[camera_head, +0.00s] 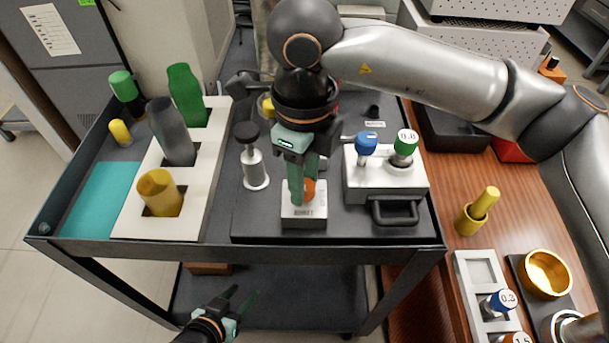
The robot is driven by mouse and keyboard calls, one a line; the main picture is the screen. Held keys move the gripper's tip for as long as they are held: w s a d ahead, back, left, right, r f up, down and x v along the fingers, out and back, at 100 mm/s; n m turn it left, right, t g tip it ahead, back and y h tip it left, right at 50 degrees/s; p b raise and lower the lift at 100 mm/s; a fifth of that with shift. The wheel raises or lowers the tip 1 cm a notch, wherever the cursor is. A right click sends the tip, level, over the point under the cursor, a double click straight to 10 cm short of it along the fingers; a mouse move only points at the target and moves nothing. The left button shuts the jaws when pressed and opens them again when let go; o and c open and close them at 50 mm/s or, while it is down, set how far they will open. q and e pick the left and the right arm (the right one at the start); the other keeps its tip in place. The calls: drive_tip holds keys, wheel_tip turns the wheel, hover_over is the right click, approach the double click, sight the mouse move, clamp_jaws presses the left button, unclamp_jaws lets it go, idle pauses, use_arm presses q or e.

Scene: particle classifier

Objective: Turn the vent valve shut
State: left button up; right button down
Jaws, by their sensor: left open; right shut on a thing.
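A small pale block (303,217) with dark lettering stands on the cart's dark plate, and an orange knob (309,188) sits on top of it. The knob appears to be the vent valve, though I cannot read the label clearly. My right gripper (301,196) points down over the block, shut on the orange knob, and its fingers hide part of it. How far the knob is turned is hidden. My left gripper (244,299) is open and empty, low in front of the cart.
A white unit (385,184) with blue and green knobs and a dark handle stands right of the block. A metal cylinder (254,168) stands left. A white rack (200,190) holds green, grey and yellow cups. A wooden table (450,260) with weights lies right.

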drive_tip(key=c, duration=0.5)
unclamp_jaws()
wheel_tip(320, 180, up, 13)
drive_tip(key=p, duration=0.1)
drive_tip(key=shift+f, duration=0.2)
